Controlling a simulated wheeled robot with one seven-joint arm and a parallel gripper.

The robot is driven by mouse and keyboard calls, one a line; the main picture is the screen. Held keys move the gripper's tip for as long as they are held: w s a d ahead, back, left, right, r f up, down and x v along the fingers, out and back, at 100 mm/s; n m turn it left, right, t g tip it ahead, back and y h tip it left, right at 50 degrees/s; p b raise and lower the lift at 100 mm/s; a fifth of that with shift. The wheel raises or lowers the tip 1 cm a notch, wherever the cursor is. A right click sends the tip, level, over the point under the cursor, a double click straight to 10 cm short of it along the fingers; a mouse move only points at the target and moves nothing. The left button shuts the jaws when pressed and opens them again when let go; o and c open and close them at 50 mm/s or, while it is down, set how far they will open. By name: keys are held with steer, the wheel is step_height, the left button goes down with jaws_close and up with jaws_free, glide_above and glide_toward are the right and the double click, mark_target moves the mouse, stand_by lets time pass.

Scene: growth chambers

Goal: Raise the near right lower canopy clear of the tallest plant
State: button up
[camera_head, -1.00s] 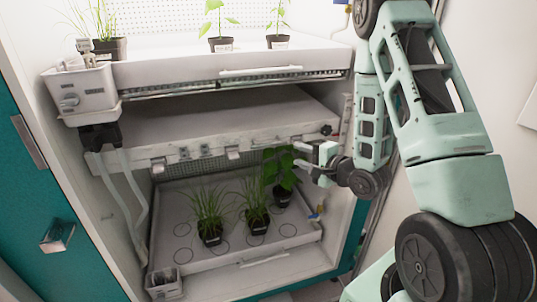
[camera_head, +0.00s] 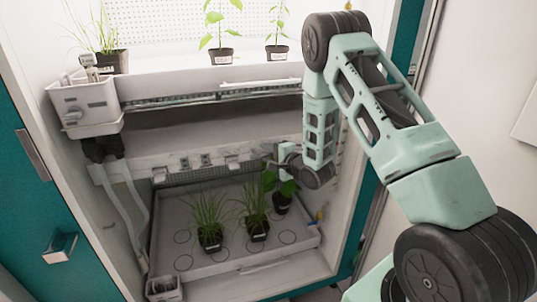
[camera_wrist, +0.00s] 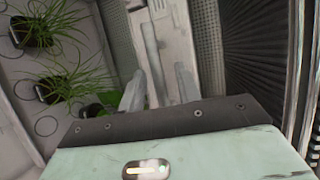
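The lower canopy (camera_head: 200,145) is a wide grey panel over the lower tray, with small fittings along its front rail; its right end is hidden behind my arm. The tallest plant seems to be the broad-leafed one (camera_head: 283,188), at the right of the tray, its top close under my gripper and partly hidden. My gripper (camera_head: 272,160) is at the canopy's right front part. In the wrist view my gripper (camera_wrist: 160,74) has its two fingers apart, with a pale narrow bar (camera_wrist: 152,48) in line with the gap. I cannot tell whether they touch it.
Two grassy plants (camera_head: 209,222) stand left of the leafy one on the lower tray (camera_head: 185,262). An upper shelf (camera_head: 180,80) with potted plants is above the canopy. A grey box with hoses (camera_head: 85,105) hangs at left. The chamber's right wall is close to my arm.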

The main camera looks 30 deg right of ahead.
jaws_close()
step_height(320, 180, up, 6)
steer(key=shift+s+f+p, duration=0.1)
steer(key=shift+f+p, duration=0.15)
steer(key=shift+p, duration=0.95)
steer(key=shift+f, duration=0.25)
jaws_free()
